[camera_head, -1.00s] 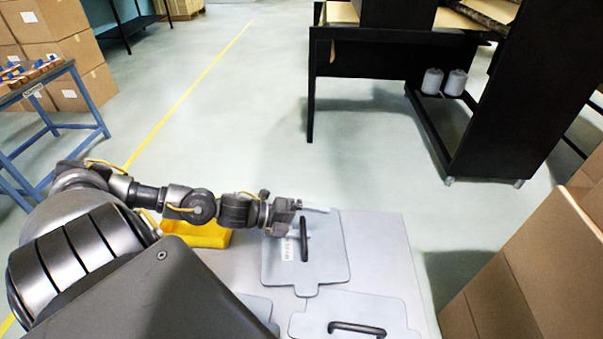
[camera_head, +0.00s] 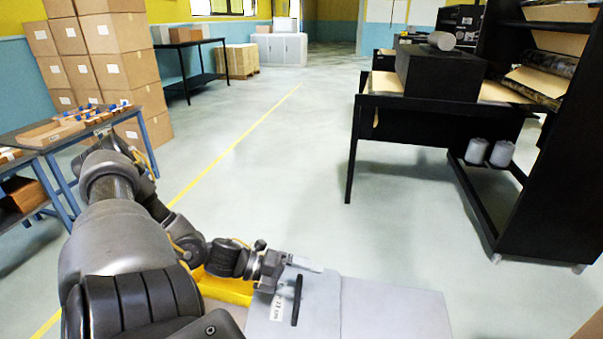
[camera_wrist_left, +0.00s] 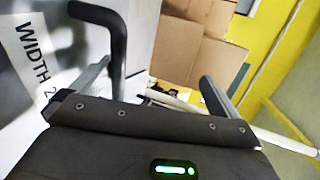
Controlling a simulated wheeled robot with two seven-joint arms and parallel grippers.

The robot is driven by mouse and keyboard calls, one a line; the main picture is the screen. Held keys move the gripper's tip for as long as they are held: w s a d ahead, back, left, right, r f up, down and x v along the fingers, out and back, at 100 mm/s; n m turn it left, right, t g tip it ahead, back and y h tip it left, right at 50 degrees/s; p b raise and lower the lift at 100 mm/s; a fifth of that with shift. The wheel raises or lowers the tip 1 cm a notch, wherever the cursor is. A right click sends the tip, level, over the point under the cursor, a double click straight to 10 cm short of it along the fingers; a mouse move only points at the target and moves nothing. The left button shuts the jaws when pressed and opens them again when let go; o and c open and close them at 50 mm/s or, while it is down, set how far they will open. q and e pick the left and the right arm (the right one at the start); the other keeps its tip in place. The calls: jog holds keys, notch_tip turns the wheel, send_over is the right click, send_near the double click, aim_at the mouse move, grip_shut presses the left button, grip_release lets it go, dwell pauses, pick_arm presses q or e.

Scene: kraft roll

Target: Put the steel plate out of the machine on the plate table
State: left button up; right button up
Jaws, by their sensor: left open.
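A flat grey steel plate (camera_head: 318,300) with a black bar handle (camera_head: 297,298) and a white label lies on the grey table (camera_head: 395,310) at the bottom of the head view. My left gripper (camera_head: 305,265) is open and empty at the plate's far left edge, beside the handle. In the left wrist view, the gripper (camera_wrist_left: 155,85) has its fingers apart. The handle (camera_wrist_left: 120,50) is near the left finger, and the label reading "WIDTH 2" (camera_wrist_left: 35,55) is at the left. I cannot tell whether a finger touches the handle. My right gripper is out of view.
A yellow object (camera_head: 225,288) lies under my left forearm. A black machine-like frame (camera_head: 430,115) and rack (camera_head: 530,150) stand at the right. A blue-legged table (camera_head: 65,180) and stacked cartons (camera_head: 110,50) are at the left. The floor between is clear.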

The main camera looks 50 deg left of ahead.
pick_arm(q)
jog(key=shift+w, duration=0.1)
grip_shut()
dwell(0.5)
jog(key=shift+r, duration=0.15)
dwell(0.6)
